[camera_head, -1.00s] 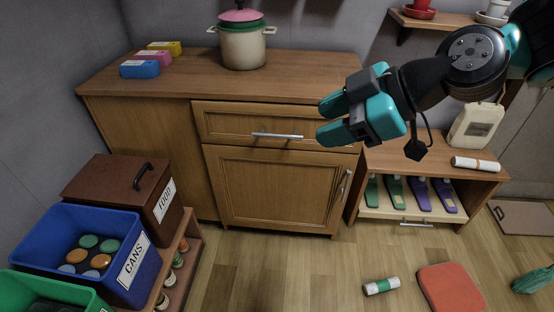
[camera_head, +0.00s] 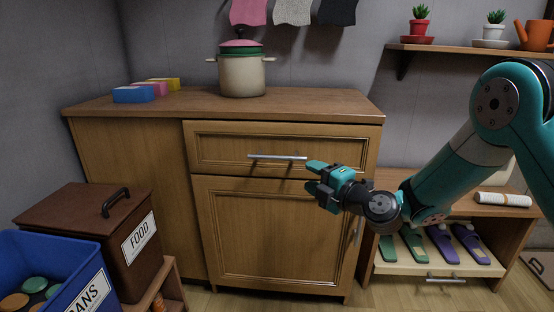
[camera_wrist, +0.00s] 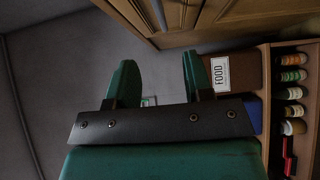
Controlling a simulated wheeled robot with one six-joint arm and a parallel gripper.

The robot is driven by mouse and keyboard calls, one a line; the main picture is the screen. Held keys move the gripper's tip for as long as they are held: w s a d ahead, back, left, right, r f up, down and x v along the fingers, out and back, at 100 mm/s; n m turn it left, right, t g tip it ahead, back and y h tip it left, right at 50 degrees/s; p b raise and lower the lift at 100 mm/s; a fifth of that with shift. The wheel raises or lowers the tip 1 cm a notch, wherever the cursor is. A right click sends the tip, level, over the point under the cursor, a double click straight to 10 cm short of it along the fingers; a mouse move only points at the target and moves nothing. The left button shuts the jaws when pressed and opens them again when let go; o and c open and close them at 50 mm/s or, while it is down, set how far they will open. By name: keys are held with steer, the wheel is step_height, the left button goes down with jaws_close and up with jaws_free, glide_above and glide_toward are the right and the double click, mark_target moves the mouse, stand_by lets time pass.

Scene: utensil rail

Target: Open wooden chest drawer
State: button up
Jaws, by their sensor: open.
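The wooden chest (camera_head: 150,180) stands against the wall, with a closed drawer (camera_head: 220,149) at its top right and a door (camera_head: 265,235) below. The drawer has a horizontal silver handle (camera_head: 277,157). My gripper (camera_head: 312,177) is open and empty, in front of the chest, just right of and slightly below the handle's right end in the head view. The fingers look apart from the handle. In the wrist view my gripper (camera_wrist: 158,82) shows two spread teal fingers with nothing between them; the handle is not visible there.
A pot (camera_head: 241,75) and coloured boxes (camera_head: 140,93) stand on the chest top. A brown FOOD bin (camera_head: 90,235) and a blue CANS bin (camera_head: 55,270) stand at left. A low shelf unit (camera_head: 432,262) with an open drawer stands at right.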

mark_target(278, 159)
steer(key=x, duration=1.4)
steer(key=shift+s, duration=0.1)
jaws_close()
